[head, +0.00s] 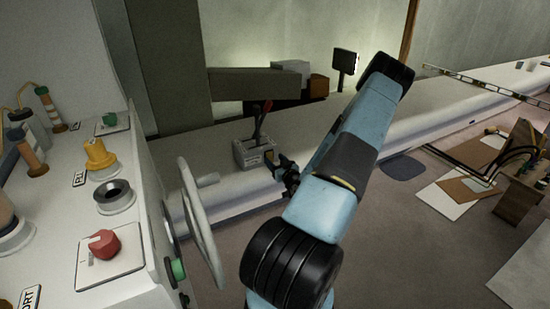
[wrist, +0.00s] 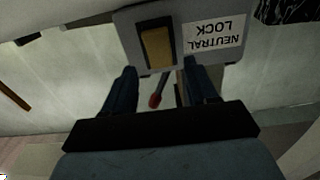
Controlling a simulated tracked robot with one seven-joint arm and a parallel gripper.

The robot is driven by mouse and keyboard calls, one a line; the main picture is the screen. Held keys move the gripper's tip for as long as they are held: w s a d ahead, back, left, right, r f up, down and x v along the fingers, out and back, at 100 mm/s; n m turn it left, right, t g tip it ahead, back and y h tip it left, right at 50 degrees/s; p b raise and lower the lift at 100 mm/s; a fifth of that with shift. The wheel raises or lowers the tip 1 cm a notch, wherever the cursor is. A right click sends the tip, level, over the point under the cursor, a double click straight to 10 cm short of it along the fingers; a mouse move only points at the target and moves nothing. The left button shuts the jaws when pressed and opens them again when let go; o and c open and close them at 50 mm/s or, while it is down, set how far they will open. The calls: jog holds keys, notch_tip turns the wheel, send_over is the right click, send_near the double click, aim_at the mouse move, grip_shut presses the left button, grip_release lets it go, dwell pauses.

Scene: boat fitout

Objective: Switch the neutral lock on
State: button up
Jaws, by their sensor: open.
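The neutral lock switch (wrist: 157,48) is an amber rocker in a dark frame on a grey panel. Its white label (wrist: 213,35) reads NEUTRAL LOCK, upside down in the wrist view. In the head view a small grey box (head: 242,154) with a pale label and dark levers on top stands on the pale ledge. My gripper (wrist: 160,70) is open and empty, its fingertips near the panel's lower edge, one on each side of the switch. I cannot tell whether they touch the panel. In the head view my gripper (head: 283,168) is just right of the box.
A red-tipped lever (wrist: 155,100) shows between my fingers in the wrist view; I cannot tell its depth. In the head view, a grey steering wheel (head: 190,195) and a console with a red knob (head: 104,243) stand left. A dark beam (head: 255,84) hangs above the box.

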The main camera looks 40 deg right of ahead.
aim_at(270, 158)
jog(key=shift+x, duration=1.4)
jog(key=c, duration=1.1)
jog(key=shift+o, duration=0.2)
jog(key=shift+s+f+t+h, duration=0.1)
jog(key=shift+f+t+h, duration=0.25)
jog(key=shift+t, duration=0.9)
jog(key=shift+s+f+t+h, duration=0.1)
jog(key=shift+f+t+h, duration=0.2)
jog(key=shift+t, duration=0.95)
jog(key=o, duration=1.1)
jog(key=shift+c, duration=0.2)
